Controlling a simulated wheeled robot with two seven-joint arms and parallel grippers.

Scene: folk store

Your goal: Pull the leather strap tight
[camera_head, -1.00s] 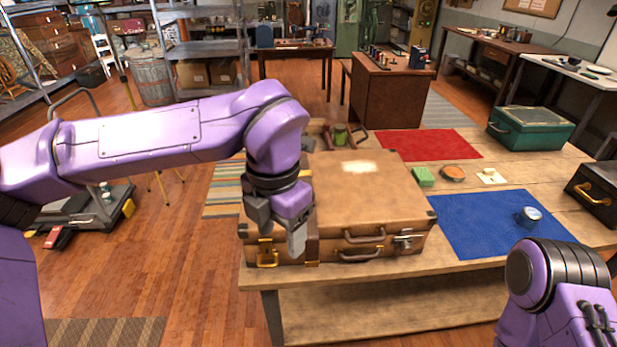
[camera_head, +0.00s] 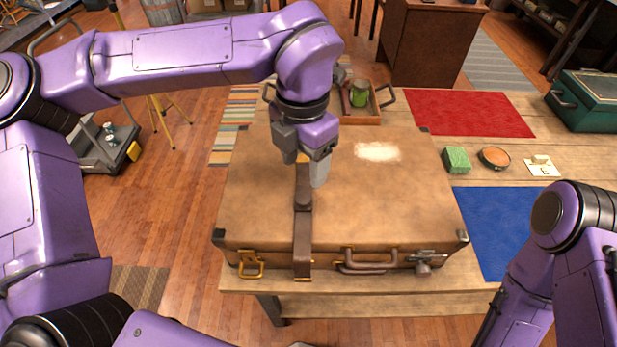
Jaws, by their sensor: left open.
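A tan leather suitcase (camera_head: 385,210) lies closed on the wooden table. A dark brown leather strap (camera_head: 303,235) runs over its lid, left of the middle, and hangs down its front face. A darker raised piece sits on the strap on the lid. My left gripper (camera_head: 305,172) is over the lid at the strap's far end, pointing down, open. Its fingers hide part of the strap there. I cannot tell whether they touch it. Only my right arm's links show at the lower right; its gripper is not in view.
The suitcase front has a brass latch (camera_head: 250,264), a handle (camera_head: 368,262) and a metal clasp (camera_head: 425,262). Behind it is a wooden tray (camera_head: 374,116) with a green jar (camera_head: 359,93). A green sponge (camera_head: 457,160) and a round tin (camera_head: 494,157) lie right. A blue mat (camera_head: 488,232) is beside the suitcase.

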